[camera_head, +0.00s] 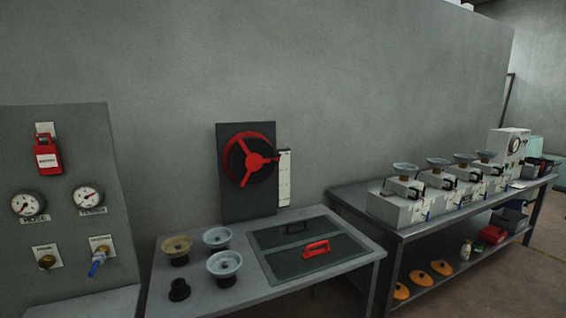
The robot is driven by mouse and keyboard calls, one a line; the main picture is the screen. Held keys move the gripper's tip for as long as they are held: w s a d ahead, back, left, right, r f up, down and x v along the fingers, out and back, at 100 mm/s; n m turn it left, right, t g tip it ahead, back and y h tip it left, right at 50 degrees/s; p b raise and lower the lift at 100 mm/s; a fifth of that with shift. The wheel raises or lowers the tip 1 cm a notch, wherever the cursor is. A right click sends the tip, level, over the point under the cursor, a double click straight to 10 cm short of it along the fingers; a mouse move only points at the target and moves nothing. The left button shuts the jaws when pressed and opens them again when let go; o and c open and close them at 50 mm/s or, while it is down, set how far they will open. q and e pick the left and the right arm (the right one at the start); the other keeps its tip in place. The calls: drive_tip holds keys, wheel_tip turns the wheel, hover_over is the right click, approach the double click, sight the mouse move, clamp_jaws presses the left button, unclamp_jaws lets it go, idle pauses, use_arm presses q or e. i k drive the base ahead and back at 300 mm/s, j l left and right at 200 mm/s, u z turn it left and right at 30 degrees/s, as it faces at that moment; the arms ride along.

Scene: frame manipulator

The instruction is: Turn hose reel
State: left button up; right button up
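The hose reel (250,160) is a black drum with a red three-spoked hub on its front. Neither of my grippers shows in the head view.
The grey table (215,302) below holds several bowl-shaped fittings and a dark panel with a red handle (317,249). A gauge board (75,150) stands at the left. A bench (425,228) with several boxy devices stands at the right.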

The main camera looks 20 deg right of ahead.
sight(249, 158)
drive_tip(key=i+l, duration=0.1)
drive_tip(key=l, duration=0.7)
drive_tip(key=i+l+u, duration=0.1)
drive_tip(key=l, duration=1.5)
drive_tip(key=i+l, duration=0.1)
drive_tip(key=l, duration=0.35)
drive_tip(key=i+l, duration=0.15)
drive_tip(key=l, duration=0.3)
drive_tip(key=i+l, duration=0.1)
drive_tip(key=l, duration=0.35)
drive_tip(key=i+l+u, duration=0.1)
drive_tip(key=l, duration=0.35)
drive_tip(key=i+l, duration=0.15)
drive_tip(key=l, duration=0.3)
